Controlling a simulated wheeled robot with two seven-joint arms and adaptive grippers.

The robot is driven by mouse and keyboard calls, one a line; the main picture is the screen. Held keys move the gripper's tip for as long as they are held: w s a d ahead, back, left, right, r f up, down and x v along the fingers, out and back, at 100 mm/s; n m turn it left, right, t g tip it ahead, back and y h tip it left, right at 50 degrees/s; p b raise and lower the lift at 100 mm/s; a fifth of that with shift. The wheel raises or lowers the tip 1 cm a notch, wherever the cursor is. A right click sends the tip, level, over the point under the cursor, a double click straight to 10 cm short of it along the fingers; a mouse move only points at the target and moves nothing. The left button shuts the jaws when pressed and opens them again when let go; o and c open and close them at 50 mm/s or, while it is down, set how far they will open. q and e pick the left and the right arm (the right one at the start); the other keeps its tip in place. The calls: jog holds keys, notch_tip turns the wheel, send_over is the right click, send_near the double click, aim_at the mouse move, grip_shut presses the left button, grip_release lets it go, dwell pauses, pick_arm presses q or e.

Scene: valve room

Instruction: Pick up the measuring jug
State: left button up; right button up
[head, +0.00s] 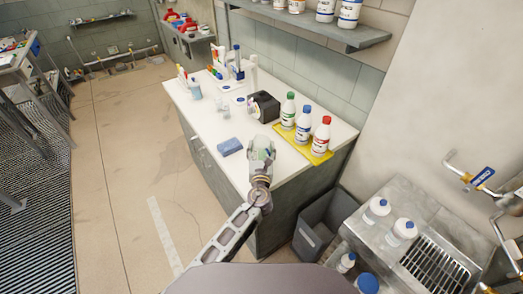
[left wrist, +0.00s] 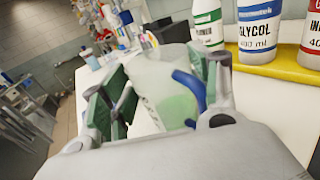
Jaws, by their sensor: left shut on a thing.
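The measuring jug (left wrist: 168,98) is translucent, with a greenish lower part and a blue handle. My left gripper (left wrist: 165,80) is shut on it in the left wrist view, with one finger on each side of the jug. In the head view my left gripper (head: 262,150) is over the front part of the white counter (head: 205,118) and hides most of the jug. I cannot tell whether the jug's base touches the counter. My right gripper is not in view.
A yellow tray (head: 322,157) with green-, blue- and red-capped bottles stands just right of the gripper. A blue cloth or sponge (head: 230,147) lies left of it. A black box (head: 263,106) is behind. A grey bin (head: 325,222) and a sink unit (head: 385,240) stand right.

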pick_arm(q)
jog(key=shift+r, duration=0.15)
notch_tip(320, 180, up, 9)
jog(key=p, duration=0.1)
jog(key=shift+r+p, duration=0.15)
jog(key=shift+p, duration=0.2)
dwell(0.7)
jog(key=shift+r, duration=0.1)
dwell(0.9)
